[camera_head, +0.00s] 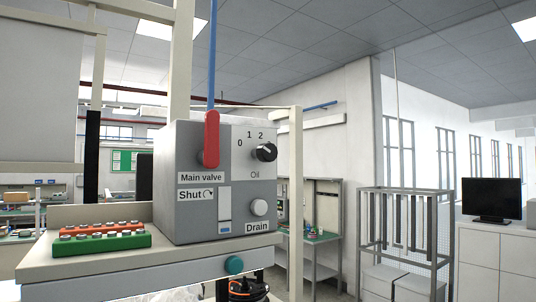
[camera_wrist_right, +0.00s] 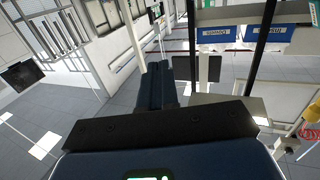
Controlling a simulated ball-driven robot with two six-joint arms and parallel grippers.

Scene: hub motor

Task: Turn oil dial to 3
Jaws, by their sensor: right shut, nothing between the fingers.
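The oil dial (camera_head: 264,152) is a black round knob with a white mark, on the upper right of the grey control box (camera_head: 235,200). The numbers 0, 1 and 2 show around its upper left; a 3 is not visible. I cannot read exactly where the mark points. The label "Oil" is below it. My right gripper (camera_wrist_right: 154,68) shows in the right wrist view, shut and empty, away from the dial. Neither gripper shows in the head view.
A red main valve lever (camera_head: 211,139) stands left of the dial, and a pale drain knob (camera_head: 258,208) is below it. Green and orange blocks (camera_head: 103,244) lie on the bench left of the box. A pale post (camera_head: 296,205) rises just right of the box.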

